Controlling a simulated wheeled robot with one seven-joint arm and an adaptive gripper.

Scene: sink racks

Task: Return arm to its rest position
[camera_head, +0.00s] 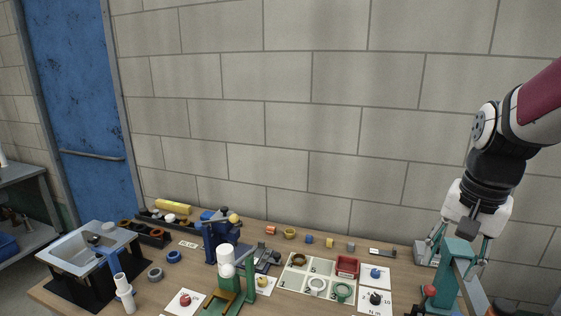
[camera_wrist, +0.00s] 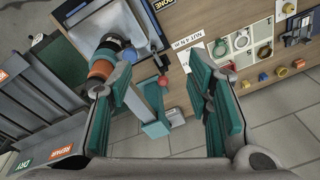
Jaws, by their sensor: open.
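My gripper (camera_head: 462,240) is at the right of the head view, on my arm reaching down from the upper right. Its fingers are spread apart. In the wrist view my gripper (camera_wrist: 165,95) shows two teal pads with a wide gap and nothing held. A teal stand (camera_head: 460,262) shows between and below the fingers in the head view. In the wrist view the teal stand (camera_wrist: 155,128) is seen through the gap; I cannot tell whether it is touched. An orange and dark cylindrical part (camera_wrist: 103,66) appears close to the left finger.
The wooden bench (camera_head: 205,284) carries a grey sink (camera_head: 75,250), a blue device (camera_head: 215,240), a green stand (camera_head: 247,280) and a white marked board (camera_head: 297,280) with rings. A red tray (camera_head: 347,266) is beside them. A block wall (camera_head: 300,120) rises behind; the space above the bench's middle is clear.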

